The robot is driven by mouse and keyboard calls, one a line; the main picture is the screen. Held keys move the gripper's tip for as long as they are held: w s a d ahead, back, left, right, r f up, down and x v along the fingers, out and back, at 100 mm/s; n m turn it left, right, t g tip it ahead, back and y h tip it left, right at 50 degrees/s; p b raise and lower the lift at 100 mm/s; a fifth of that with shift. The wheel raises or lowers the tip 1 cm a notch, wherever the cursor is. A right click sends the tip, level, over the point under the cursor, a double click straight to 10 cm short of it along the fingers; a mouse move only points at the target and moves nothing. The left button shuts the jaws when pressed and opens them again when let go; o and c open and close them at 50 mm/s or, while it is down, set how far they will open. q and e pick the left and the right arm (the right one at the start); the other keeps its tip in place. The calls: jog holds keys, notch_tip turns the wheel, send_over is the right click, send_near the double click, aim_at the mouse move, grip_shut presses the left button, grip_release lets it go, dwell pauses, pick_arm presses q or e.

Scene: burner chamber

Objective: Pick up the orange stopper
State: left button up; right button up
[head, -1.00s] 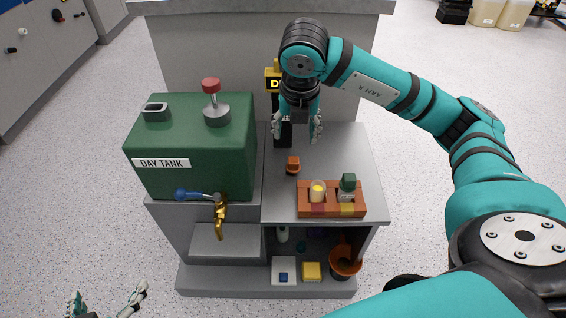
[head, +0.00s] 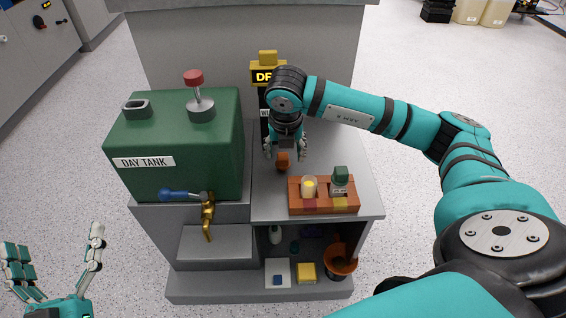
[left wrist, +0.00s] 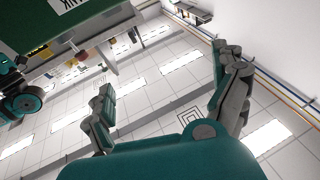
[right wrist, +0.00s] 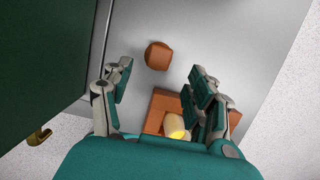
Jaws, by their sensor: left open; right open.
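The orange stopper (head: 283,160) stands on the grey counter (head: 335,150), behind the brick-coloured tray. In the head view my right gripper (head: 285,152) is right at it, pointing down, with fingers to either side in the picture. In the right wrist view the stopper (right wrist: 159,56) shows from above, ahead of and between the open fingers of my right gripper (right wrist: 160,82), with nothing held. My left gripper (head: 58,255) is open and empty at the lower left, away from the counter. It also shows open in the left wrist view (left wrist: 168,75).
The tray (head: 323,208) holds a beaker with yellow contents (head: 309,187) and a green-capped bottle (head: 340,182). The green day tank (head: 180,150) with a brass tap (head: 207,212) stands left. A black and yellow post (head: 267,75) stands behind. An orange bucket (head: 340,262) is below.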

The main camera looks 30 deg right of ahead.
aim_at(283, 156)
jog(key=b+x, duration=0.1)
jog(key=x, duration=0.3)
jog(key=shift+w+d+f+b, duration=0.1)
jog(key=shift+w+f+b, duration=0.1)
jog(key=shift+w+b, duration=0.2)
jog(key=shift+w+f, duration=0.1)
jog(key=shift+f, duration=0.1)
pick_arm(q)
jog(key=s+r+t+h, duration=0.2)
jog(key=s+r+t, duration=0.2)
jog(key=r, duration=0.2)
jog(key=shift+r+t, duration=0.25)
jog(key=shift+t, duration=0.15)
jog(key=shift+a, duration=0.1)
pick_arm(e)
jog(key=c, duration=0.7)
